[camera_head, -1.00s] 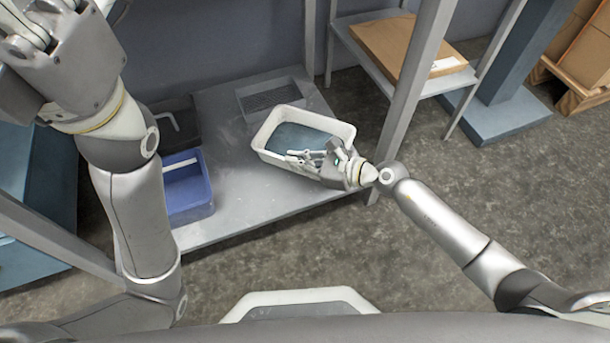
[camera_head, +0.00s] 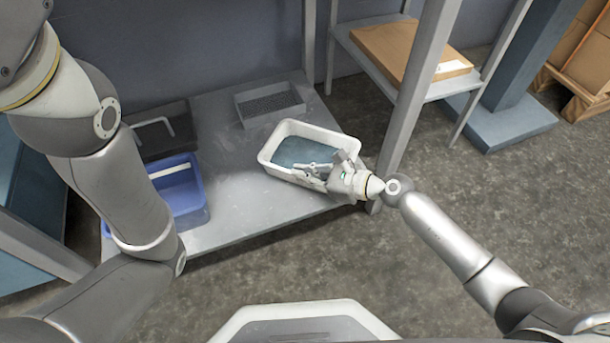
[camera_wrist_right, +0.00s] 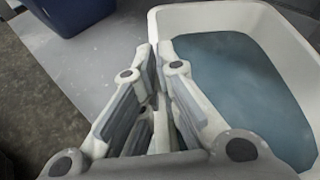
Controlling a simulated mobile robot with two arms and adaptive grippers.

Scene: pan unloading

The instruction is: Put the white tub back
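The white tub (camera_head: 268,156) rests on the grey table and has a blue-grey inside. In the wrist view its white rim and wall (camera_wrist_right: 285,35) fill the right side. My right gripper (camera_head: 302,170) is at the tub's near wall, its fingers lying along that wall. In the wrist view the fingers (camera_wrist_right: 157,50) are close together, with the tub's near wall running in between them. The fingers hide part of that wall. My left gripper is out of the head view; only its arm shows at the left.
A blue bin (camera_head: 188,205) and a dark tray (camera_head: 165,133) stand on the table (camera_head: 225,150) left of the tub. A grey mesh tray (camera_head: 270,103) is behind. A grey post (camera_head: 410,105) rises close to the tub's right. A cardboard box (camera_head: 400,50) lies on a shelf.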

